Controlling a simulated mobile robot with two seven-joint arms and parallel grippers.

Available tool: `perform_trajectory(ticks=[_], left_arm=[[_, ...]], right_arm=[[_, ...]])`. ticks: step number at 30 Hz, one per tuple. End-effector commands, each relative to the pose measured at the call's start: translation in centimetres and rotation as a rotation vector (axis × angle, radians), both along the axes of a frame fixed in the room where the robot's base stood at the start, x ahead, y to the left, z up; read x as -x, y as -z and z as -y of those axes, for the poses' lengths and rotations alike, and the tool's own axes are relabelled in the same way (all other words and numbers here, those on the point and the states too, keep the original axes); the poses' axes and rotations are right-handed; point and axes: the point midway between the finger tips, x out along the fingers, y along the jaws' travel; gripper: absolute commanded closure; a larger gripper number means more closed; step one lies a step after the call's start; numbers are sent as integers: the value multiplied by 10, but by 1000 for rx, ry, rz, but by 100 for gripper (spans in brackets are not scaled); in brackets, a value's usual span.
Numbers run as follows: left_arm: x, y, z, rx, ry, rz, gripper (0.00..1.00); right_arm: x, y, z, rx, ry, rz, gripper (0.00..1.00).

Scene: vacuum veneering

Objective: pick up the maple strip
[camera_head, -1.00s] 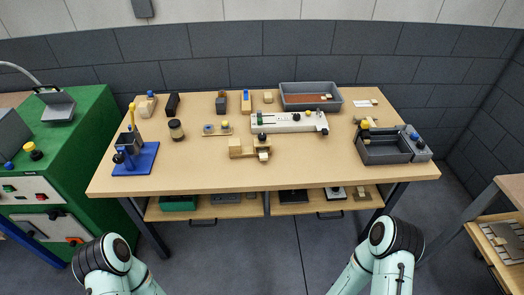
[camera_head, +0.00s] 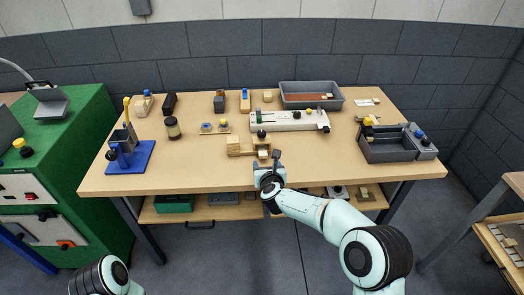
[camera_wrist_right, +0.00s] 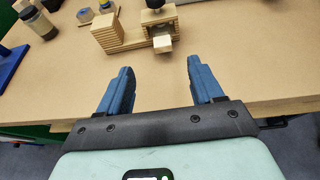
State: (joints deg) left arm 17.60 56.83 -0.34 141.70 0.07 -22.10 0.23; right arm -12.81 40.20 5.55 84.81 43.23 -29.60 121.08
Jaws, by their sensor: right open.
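A pale wood piece (camera_head: 262,154), which may be the maple strip, sits at the right end of a stepped wooden holder (camera_head: 240,148) near the front middle of the bench. In the right wrist view the pale piece (camera_wrist_right: 162,44) shows its end towards me, under a dark knob on the holder (camera_wrist_right: 125,38). My right gripper (camera_head: 267,168) is at the bench's front edge, just short of the piece. Its blue fingers (camera_wrist_right: 160,66) are open and empty, with the piece ahead between their lines. My left gripper is out of view.
A long white fixture with knobs (camera_head: 295,121) lies behind the holder. A grey bin (camera_head: 312,88) stands at the back, a dark grey box (camera_head: 390,151) at right. A blue-based stand (camera_head: 130,160) and a jar (camera_head: 173,128) are at left. The front left bench top is clear.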

Motion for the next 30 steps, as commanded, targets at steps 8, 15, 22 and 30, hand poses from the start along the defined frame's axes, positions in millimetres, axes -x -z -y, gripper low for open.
perform_trajectory(ticks=[8, 15, 22, 30], left_arm=[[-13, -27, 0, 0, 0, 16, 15], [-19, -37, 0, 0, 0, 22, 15], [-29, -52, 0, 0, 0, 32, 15], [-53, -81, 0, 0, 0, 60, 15]], right_arm=[[-47, 17, -1, 7, -1, -1, 34], [-65, 27, -2, 8, -2, -1, 34], [-80, 36, -2, 9, -4, -3, 34], [-108, 47, -2, 9, -4, 0, 34]])
